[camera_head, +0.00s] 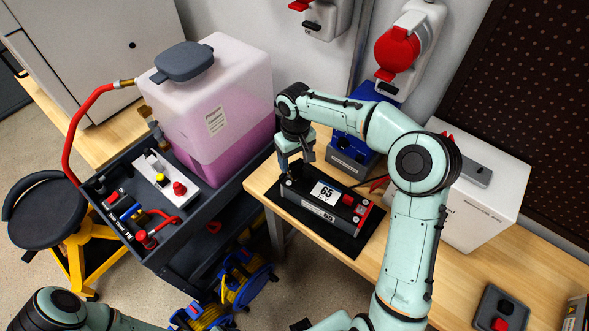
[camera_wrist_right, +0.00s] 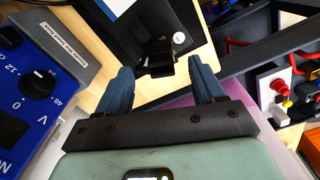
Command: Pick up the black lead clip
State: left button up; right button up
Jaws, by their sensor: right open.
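My right gripper (camera_head: 296,163) is over the left end of a black battery module (camera_head: 306,208) marked 65. In the right wrist view, its two blue-grey fingers (camera_wrist_right: 160,88) stand wide apart and empty. A black block-shaped piece (camera_wrist_right: 156,57) shows just beyond and between the fingertips, apart from both. It may be the black lead clip or a black terminal; I cannot tell which. In the head view my gripper hides most of that spot. A red clip (camera_head: 378,183) lies near the module's right end. My left gripper is out of view.
The blue power supply (camera_head: 352,155) stands close behind the module and shows at left in the wrist view (camera_wrist_right: 28,85). A white box (camera_head: 480,200) stands to the right. A dark cart with a pink-filled tank (camera_head: 215,105) is left.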

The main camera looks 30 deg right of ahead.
notch_tip(320, 180, down, 4)
jog(key=shift+a+r, duration=0.1)
jog(key=c, duration=1.1)
notch_tip(320, 180, up, 19)
jog(key=p, duration=0.3)
pick_arm(q)
jog(key=w+r, duration=0.4)
jog(key=w, duration=0.1)
jog(key=shift+r+t+p, duration=0.3)
jog(key=shift+r+t, duration=0.1)
pick_arm(e)
notch_tip(320, 180, up, 6)
send_over(295, 164)
